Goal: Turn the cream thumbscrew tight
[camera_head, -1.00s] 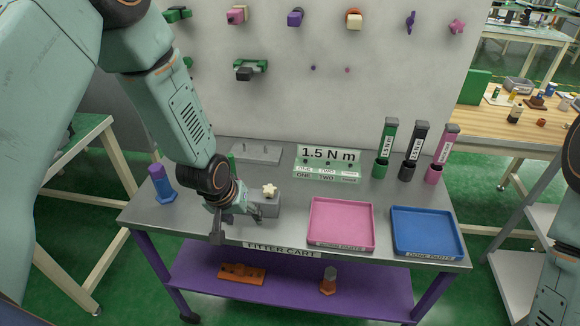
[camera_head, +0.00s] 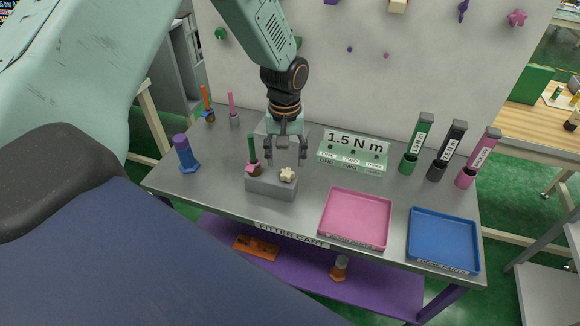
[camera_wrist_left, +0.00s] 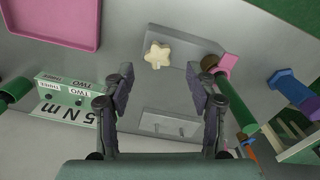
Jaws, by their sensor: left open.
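The cream thumbscrew (camera_head: 288,174) is a star-shaped knob on top of a grey block (camera_head: 271,187) on the cart. It also shows in the left wrist view (camera_wrist_left: 158,55), near the top centre, ahead of my fingers. My left gripper (camera_head: 285,160) is open and empty, just behind and above the block, fingers pointing down. In the left wrist view the two fingers (camera_wrist_left: 164,95) are spread wide with nothing between them but table behind. The gripper appears apart from the thumbscrew. My right gripper is not in view.
A green-handled tool with a pink part (camera_head: 253,158) stands at the block's left end. A pink tray (camera_head: 357,240) and a blue tray (camera_head: 443,266) lie to the right. A 1.5 N m sign (camera_head: 353,152) and several labelled drivers stand behind.

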